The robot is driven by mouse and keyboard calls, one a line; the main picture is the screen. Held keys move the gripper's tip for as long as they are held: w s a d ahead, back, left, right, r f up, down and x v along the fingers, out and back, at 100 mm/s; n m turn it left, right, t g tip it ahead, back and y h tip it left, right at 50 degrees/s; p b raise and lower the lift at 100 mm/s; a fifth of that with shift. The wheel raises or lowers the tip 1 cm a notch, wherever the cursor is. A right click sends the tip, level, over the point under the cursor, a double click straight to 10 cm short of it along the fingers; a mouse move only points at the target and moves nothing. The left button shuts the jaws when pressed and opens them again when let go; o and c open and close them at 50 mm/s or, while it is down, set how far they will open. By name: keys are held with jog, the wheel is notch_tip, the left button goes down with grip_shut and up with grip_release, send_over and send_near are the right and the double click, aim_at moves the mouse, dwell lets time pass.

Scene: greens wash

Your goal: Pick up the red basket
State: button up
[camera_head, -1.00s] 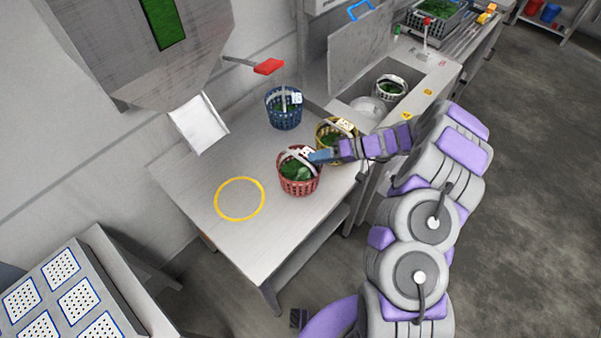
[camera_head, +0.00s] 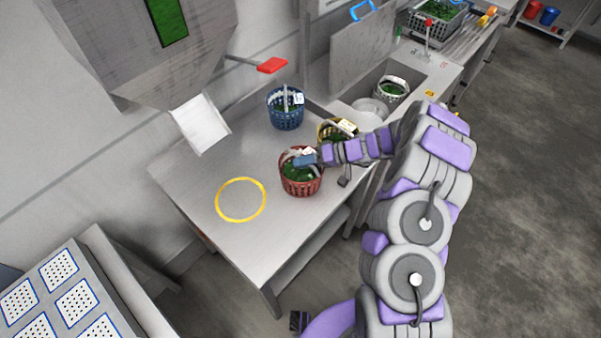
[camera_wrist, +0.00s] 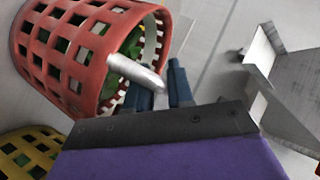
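The red basket (camera_head: 301,184) stands on the steel table with greens in it and a pale arched handle. In the wrist view the red basket (camera_wrist: 70,50) fills the upper left, tilted in the picture, with its handle (camera_wrist: 135,72) crossing in front of my fingers. My gripper (camera_head: 303,160) is at the top of the basket, by the handle. In the wrist view the two blue fingers of my gripper (camera_wrist: 163,88) stand apart, and the handle reaches across one finger into the gap. I cannot tell whether both fingers touch it.
A yellow basket (camera_head: 336,130) stands close behind the red one, partly hidden by my arm. A blue basket (camera_head: 286,112) stands farther back. A yellow ring (camera_head: 241,200) marks clear table (camera_head: 200,178) to the left. A white chute (camera_head: 200,124) and red paddle (camera_head: 272,65) hang above.

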jog(key=shift+d, duration=0.35)
grip_shut()
jog(key=shift+a+r, duration=0.1)
jog(key=shift+a, duration=0.05)
dwell(0.5)
